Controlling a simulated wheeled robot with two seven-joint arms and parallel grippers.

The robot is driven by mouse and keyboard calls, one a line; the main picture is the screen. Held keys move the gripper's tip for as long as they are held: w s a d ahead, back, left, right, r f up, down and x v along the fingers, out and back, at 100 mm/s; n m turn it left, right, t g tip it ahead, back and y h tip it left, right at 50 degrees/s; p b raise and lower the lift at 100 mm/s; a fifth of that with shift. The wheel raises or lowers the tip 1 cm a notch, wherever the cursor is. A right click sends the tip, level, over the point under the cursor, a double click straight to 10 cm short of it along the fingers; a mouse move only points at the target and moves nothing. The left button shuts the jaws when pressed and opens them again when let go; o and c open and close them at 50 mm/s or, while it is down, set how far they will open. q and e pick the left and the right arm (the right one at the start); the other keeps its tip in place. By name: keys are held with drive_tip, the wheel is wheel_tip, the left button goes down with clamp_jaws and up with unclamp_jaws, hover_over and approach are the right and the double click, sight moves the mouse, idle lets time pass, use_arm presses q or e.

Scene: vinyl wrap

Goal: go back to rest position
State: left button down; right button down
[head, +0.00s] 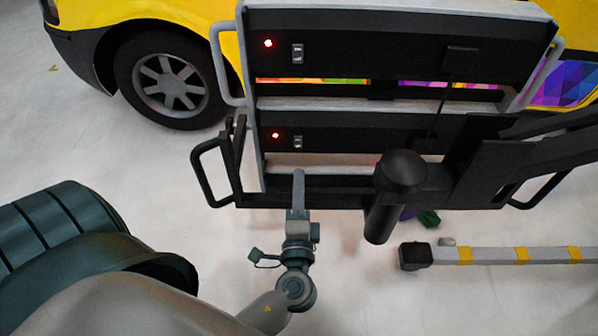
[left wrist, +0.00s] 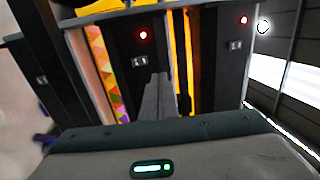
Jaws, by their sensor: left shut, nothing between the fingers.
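My left gripper (head: 298,185) is in front of the lower part of a dark rack (head: 350,45) in the head view. Its fingers are together and point up the picture, with nothing between them. In the left wrist view the closed gripper (left wrist: 157,95) points toward the rack's dark panels, which have red lights and switches. I cannot tell from these views whether the fingertips touch the rack. My right gripper does not show.
A yellow car (head: 175,15) with a dark wheel (head: 172,80) stands behind the rack. A grey bar with yellow bands (head: 500,255) runs low at the right. The rack has side handles (head: 207,175). Pale floor (head: 200,235) is clear left of the gripper.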

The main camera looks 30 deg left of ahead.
use_arm(q)
drive_tip(key=shift+s+d+r, duration=0.15)
drive_tip(key=shift+s+d, duration=0.2)
drive_tip(key=shift+s, duration=0.25)
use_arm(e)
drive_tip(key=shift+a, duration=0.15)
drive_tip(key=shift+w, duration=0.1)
